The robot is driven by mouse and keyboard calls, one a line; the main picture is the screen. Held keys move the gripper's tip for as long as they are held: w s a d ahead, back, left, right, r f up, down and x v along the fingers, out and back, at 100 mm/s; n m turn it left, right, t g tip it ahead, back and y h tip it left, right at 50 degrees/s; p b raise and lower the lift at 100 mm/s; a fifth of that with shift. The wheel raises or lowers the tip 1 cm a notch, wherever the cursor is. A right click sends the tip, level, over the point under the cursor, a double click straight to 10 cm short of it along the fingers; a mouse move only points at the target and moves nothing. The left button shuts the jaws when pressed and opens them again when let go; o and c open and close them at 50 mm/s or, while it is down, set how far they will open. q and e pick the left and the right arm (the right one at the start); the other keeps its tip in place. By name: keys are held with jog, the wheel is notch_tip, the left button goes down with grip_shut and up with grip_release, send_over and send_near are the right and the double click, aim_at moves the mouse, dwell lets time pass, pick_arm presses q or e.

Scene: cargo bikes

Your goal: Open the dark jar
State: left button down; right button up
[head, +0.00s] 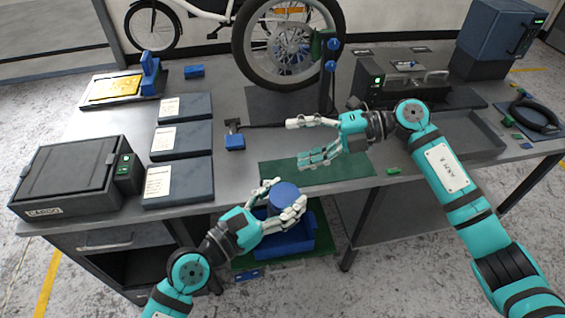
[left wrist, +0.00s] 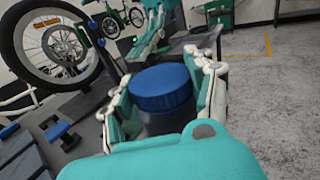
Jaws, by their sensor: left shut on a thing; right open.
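The dark jar (left wrist: 165,123) has a ribbed blue lid (left wrist: 160,88), which sits on its top. In the head view the lid (head: 284,192) shows between the fingers of my left gripper (head: 286,196). That gripper is shut around the jar and holds it in front of the bench's front edge, above a blue bin (head: 285,240). The jar's body is mostly hidden by the fingers in the head view. My right gripper (head: 302,145) is open and empty over the green mat (head: 335,172), up and to the right of the jar, apart from it.
The bench holds a dark case (head: 70,172) at left, several dark boxes with white labels (head: 182,136), and a blue-handled tool (head: 235,141). A bicycle wheel (head: 285,45) stands at the back. A dark tray (head: 465,135) lies at right. The mat's surface is mostly clear.

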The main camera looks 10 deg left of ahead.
aim_at(281, 195)
jog(key=s+a+n+h, duration=0.1)
jog(key=s+n+h, duration=0.1)
jog(key=s+h, duration=0.1)
jog(key=s+a+r+n+h, duration=0.1)
jog(key=s+a+n+h, duration=0.1)
jog(key=s+h, duration=0.1)
jog(key=s+a+r+n+h, duration=0.1)
jog(key=s+a+n+h, duration=0.1)
jog(key=s+n+h, duration=0.1)
jog(key=shift+s+a+r+g+h, duration=0.1)
jog(key=shift+s+r+g+h, duration=0.2)
jog(key=shift+h, duration=0.2)
jog(key=h, duration=0.1)
jog(key=d+t+h, duration=0.1)
jog(key=t+h, duration=0.1)
jog(key=shift+s+d+r+n, duration=0.2)
jog(key=shift+s+r+n, duration=0.1)
jog(key=shift+n, duration=0.1)
jog(key=shift+d+r+t+h, duration=0.15)
jog(key=shift+d+t+h, duration=0.15)
jog(key=shift+h, duration=0.1)
jog(key=shift+d, duration=0.15)
jog(key=shift+f+h, duration=0.3)
jog(key=f, duration=0.7)
jog(key=shift+w+f, duration=0.15)
jog(key=shift+w, duration=0.05)
